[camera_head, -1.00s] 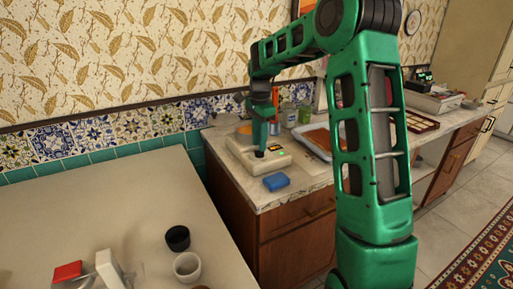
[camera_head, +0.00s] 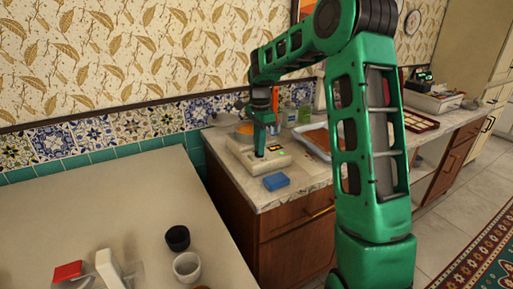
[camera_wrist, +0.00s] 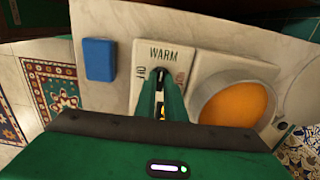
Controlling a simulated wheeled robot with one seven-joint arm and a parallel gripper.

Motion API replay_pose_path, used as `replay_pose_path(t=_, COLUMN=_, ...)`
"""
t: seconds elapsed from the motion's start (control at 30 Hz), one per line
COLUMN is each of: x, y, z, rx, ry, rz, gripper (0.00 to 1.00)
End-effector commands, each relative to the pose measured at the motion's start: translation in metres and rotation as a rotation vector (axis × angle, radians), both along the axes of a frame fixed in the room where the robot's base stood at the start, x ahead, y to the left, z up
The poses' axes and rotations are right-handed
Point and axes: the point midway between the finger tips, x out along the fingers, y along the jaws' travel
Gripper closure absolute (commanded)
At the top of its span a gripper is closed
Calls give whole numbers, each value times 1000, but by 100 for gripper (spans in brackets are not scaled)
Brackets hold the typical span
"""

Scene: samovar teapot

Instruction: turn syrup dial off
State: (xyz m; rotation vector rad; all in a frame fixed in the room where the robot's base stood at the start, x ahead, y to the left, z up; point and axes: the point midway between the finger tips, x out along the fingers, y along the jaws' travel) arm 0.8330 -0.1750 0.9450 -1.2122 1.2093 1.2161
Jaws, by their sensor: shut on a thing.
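A cream warmer unit (camera_head: 279,161) stands on the marble counter in the head view. Its panel (camera_wrist: 145,55) fills the middle of the wrist view, with "WARM" printed at the top, a sideways label at left and a reddish one at right. A round pan of orange syrup (camera_wrist: 235,104) sits beside the panel; it also shows in the head view. My gripper (camera_head: 260,155) points down onto the unit's front panel. In the wrist view my gripper (camera_wrist: 161,76) is shut on the syrup dial just below "WARM". The fingers mostly hide the dial, so its exact setting is unclear.
A blue block (camera_head: 276,181) lies on the counter in front of the unit. A tray (camera_head: 313,141) and jars (camera_head: 304,114) stand to the right and behind. A pale table (camera_head: 100,205) with a black cup (camera_head: 177,237) and a white cup (camera_head: 187,266) is nearer.

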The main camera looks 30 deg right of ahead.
Motion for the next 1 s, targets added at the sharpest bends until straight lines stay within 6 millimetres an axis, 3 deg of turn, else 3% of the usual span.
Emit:
replay_pose_path(t=0.37, x=3, y=1, z=2, rx=0, ry=-8, rz=184, gripper=100)
replay_pose_path(t=1.0, x=4, y=0, z=3, rx=-4, ry=-12, rz=784, gripper=100)
